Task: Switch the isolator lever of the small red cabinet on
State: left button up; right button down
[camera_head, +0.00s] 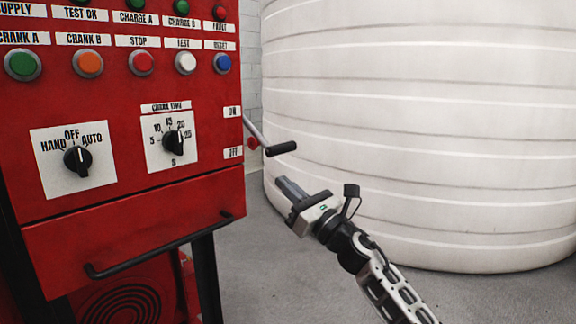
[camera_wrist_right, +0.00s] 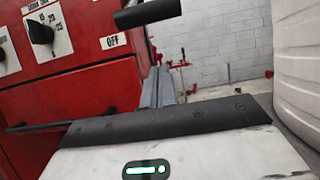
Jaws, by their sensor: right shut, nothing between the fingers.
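The red cabinet (camera_head: 120,110) fills the left of the head view. Its isolator lever, on the right side, has a metal rod and a black handle (camera_head: 281,148). The handle hangs level with the OFF label (camera_head: 233,152), below the ON label (camera_head: 232,111). My right gripper (camera_head: 281,183) is shut and empty, just below the handle and apart from it in the picture. In the right wrist view the handle (camera_wrist_right: 148,12) is at the top edge, above the closed fingers (camera_wrist_right: 160,82). My left gripper is not in view.
A large white ribbed tank (camera_head: 430,130) stands to the right, behind my right arm. A black bar handle (camera_head: 160,247) sticks out low on the cabinet front. Selector knobs (camera_head: 77,159) and buttons are on the panel. Grey floor between cabinet and tank is clear.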

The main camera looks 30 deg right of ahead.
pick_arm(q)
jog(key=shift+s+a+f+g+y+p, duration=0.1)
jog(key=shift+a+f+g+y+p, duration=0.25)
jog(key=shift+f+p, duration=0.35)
pick_arm(e)
notch_tip(320, 180, up, 4)
jog(key=shift+r, duration=0.15)
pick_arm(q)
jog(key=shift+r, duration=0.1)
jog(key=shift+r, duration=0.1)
